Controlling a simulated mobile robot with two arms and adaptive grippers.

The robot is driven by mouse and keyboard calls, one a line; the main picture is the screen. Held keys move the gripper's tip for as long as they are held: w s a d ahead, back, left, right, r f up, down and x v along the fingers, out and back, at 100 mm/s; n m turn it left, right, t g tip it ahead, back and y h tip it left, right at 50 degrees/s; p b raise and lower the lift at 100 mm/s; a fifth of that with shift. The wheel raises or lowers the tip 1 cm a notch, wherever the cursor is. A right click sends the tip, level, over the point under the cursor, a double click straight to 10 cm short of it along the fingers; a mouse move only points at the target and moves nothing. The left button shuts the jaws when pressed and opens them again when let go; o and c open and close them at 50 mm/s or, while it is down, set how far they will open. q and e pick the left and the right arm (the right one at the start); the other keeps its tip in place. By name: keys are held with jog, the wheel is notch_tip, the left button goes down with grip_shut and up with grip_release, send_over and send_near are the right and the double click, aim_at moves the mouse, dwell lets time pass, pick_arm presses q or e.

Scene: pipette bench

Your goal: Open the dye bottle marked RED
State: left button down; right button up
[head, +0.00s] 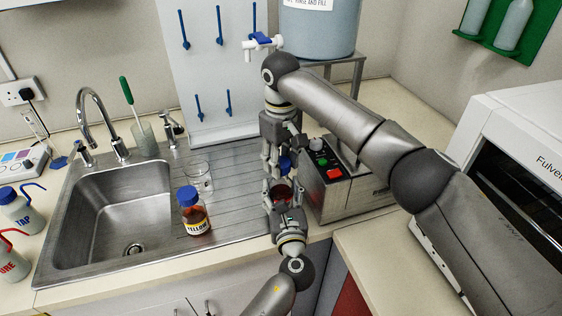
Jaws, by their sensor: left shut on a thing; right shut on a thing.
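A small bottle of dark red dye (281,189) is upright at the right end of the steel drainer, by its front edge. Its label is hidden, so I cannot read RED. My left gripper (282,205) comes up from below and is shut on the bottle's body. My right gripper (284,163) points straight down above it and is shut on a blue cap (285,162). The fingers hide the neck, so I cannot tell whether the cap is still touching the bottle.
A blue-capped YELLOW bottle (195,214) and a clear beaker (199,178) stand left on the drainer (240,200). A sink (125,215) is further left. A grey box with buttons (345,183) is close on the right. A pegboard (210,70) stands behind.

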aim_at(281, 162)
jog(key=shift+r, duration=2)
pick_arm(q)
jog(key=shift+c, duration=2.1)
grip_release()
jog(key=s+d, duration=0.1)
jog(key=s, duration=1.1)
jog(key=shift+d, duration=0.3)
